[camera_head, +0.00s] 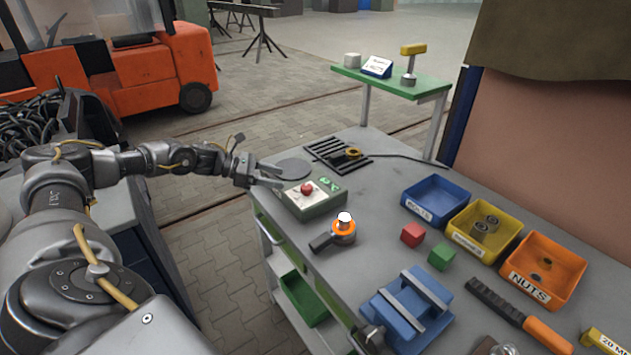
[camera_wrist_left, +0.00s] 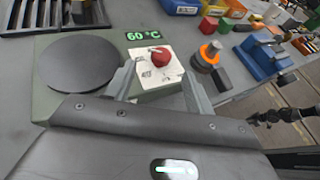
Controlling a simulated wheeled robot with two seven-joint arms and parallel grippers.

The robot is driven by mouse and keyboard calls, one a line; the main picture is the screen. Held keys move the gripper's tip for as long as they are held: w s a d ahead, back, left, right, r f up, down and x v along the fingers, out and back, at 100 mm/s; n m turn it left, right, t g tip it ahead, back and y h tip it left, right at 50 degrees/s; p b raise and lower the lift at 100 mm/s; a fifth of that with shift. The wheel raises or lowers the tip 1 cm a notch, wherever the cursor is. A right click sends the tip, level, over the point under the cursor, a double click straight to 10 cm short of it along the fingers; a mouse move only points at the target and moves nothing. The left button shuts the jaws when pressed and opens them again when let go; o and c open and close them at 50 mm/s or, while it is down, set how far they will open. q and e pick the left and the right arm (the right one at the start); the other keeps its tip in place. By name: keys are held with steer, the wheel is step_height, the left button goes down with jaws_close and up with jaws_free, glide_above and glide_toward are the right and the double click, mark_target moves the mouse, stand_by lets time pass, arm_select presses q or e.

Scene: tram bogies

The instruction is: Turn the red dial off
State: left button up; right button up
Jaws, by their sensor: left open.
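The red dial (camera_head: 307,188) sits on a white marked plate on top of the grey-green hotplate box (camera_head: 318,207). In the left wrist view the red dial (camera_wrist_left: 160,57) shows between and just beyond my fingertips. A green display (camera_wrist_left: 144,36) beside it reads 60 °C. The round dark plate (camera_wrist_left: 78,63) is on the same box. My left gripper (camera_head: 275,176) is open and empty, with its fingers toward the dial from the left. The wrist view shows its two fingers (camera_wrist_left: 158,76) apart, one either side of the dial's near side. A dark gripper, likely my right (camera_wrist_left: 272,117), shows at the right edge; its jaws are unclear.
An orange-ringed tool (camera_head: 340,232) stands close to the box. A black grate (camera_head: 338,155) lies behind it. Red (camera_head: 412,235) and green (camera_head: 441,257) blocks, a blue vise (camera_head: 408,308) and coloured bins (camera_head: 436,201) are farther right. The bench's left edge is near the box.

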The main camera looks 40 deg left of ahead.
mark_target(303, 186)
arm_select(q)
steer(key=shift+m, duration=0.3)
steer(key=p+x, duration=0.3)
steer(key=x, duration=0.5)
steer(key=shift+d+f+p, duration=0.25)
steer(key=shift+d+p, duration=0.1)
steer(key=shift+d, duration=0.05)
steer(key=shift+w+d+f, duration=0.35)
steer(key=shift+w+d, duration=0.05)
steer(key=shift+w, duration=0.05)
arm_select(e)
steer(key=r, duration=0.4)
steer(key=shift+s+a, duration=0.2)
steer(key=shift+s, duration=0.1)
arm_select(q)
steer(key=shift+c, duration=0.3)
arm_select(e)
steer(key=shift+d, duration=0.1)
arm_select(q)
steer(key=c, duration=0.9)
